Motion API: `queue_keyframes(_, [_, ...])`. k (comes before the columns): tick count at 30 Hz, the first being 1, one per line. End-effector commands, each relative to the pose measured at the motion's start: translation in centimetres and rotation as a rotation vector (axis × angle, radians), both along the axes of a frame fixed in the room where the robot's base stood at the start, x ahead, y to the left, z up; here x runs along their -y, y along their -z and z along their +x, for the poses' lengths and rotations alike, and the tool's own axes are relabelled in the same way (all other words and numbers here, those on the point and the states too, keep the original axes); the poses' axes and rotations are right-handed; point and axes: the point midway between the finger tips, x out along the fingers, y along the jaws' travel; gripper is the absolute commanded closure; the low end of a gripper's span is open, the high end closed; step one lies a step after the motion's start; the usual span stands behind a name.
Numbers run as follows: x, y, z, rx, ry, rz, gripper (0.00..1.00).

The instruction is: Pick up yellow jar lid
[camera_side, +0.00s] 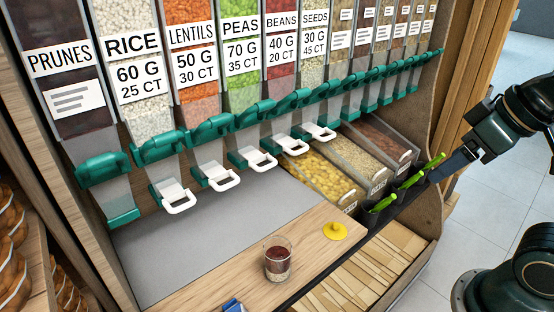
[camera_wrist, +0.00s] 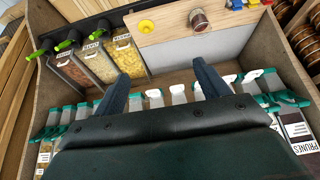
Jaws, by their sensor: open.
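The yellow jar lid (camera_side: 335,231) lies flat on the wooden counter, knob up, to the right of a glass jar (camera_side: 277,259) with dark and pale contents. In the wrist view the lid (camera_wrist: 147,26) is near the top, left of the jar (camera_wrist: 198,19), beyond my fingertips. My gripper (camera_side: 452,168) is at the right edge of the side view, well to the right of the lid and above the scoop holders. In the wrist view my gripper (camera_wrist: 160,76) shows two dark fingers spread wide with nothing between them.
Dispensers with teal spouts (camera_side: 234,122) line the back. A blue item (camera_side: 233,305) is at the counter's front. The grey surface (camera_side: 205,235) is clear.

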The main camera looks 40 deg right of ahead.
Motion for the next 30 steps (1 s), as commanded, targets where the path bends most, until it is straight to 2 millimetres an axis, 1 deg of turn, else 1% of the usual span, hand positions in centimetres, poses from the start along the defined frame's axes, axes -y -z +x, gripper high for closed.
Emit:
queue_keyframes(5, [0.0, 0.0, 0.2, -0.003, 0.006, 0.003, 0.26])
queue_keyframes(11, [0.1, 0.0, 1.4, -0.025, 0.061, 0.028, 0.26])
queue_keyframes(14, [0.3, 0.1, 2.6, -0.043, 0.115, 0.052, 0.26])
queue_keyframes(20, [0.7, 0.8, 5.7, -0.093, 0.260, 0.111, 0.26])
queue_keyframes(26, [1.3, 2.1, 9.1, -0.143, 0.419, 0.169, 0.26])
queue_keyframes(30, [1.8, 3.4, 11.5, -0.175, 0.531, 0.205, 0.26])
